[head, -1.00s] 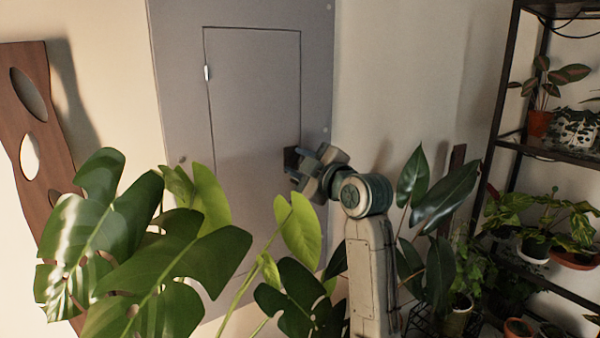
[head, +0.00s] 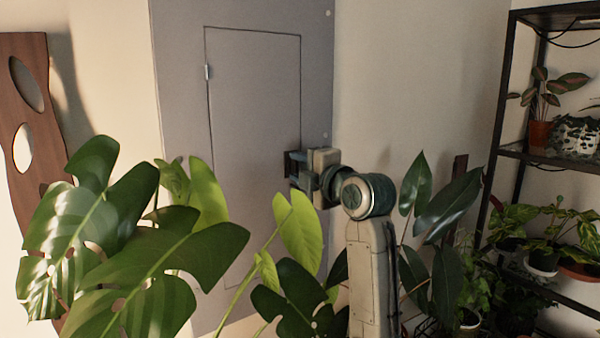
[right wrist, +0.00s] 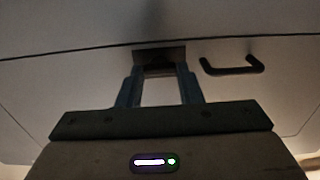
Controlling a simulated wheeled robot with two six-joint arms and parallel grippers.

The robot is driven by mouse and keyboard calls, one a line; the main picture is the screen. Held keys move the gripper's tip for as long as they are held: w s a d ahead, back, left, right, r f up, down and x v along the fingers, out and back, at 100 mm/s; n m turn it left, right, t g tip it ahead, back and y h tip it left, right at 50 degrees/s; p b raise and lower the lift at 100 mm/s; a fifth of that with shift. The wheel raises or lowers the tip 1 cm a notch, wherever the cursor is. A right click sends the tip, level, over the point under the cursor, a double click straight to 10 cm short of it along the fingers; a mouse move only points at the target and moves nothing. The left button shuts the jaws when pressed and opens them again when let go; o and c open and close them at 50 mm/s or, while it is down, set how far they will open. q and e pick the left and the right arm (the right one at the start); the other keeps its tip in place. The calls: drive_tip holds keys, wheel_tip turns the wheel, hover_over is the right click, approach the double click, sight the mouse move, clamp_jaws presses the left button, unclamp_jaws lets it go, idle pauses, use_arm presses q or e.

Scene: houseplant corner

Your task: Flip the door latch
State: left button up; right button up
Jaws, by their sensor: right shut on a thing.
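A grey panel door (head: 250,85) is closed flush in a grey wall panel, with a small hinge at its left edge. The dark latch (head: 291,160) sits at the door's right edge, mostly covered by my right gripper (head: 297,170). In the right wrist view, the two blue-grey fingers of my right gripper (right wrist: 159,72) are around the dark latch (right wrist: 160,54) at the door seam, shut on it. A dark bar handle (right wrist: 232,69) is right of the latch there. My left gripper is out of view.
Large monstera leaves (head: 150,260) stand in front of the panel at lower left. Another dark-leaved plant (head: 445,205) is right of my forearm. A black shelf (head: 505,150) with potted plants stands at right. A wooden board with holes (head: 28,110) is at far left.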

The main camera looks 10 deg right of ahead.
drive_tip(key=shift+f, duration=0.1)
idle(0.3)
drive_tip(key=o, duration=1)
drive_tip(key=shift+s, duration=0.1)
drive_tip(key=b+v, duration=0.3)
drive_tip(key=v, duration=0.7)
drive_tip(key=shift+s+d, duration=0.1)
drive_tip(key=shift+s, duration=0.15)
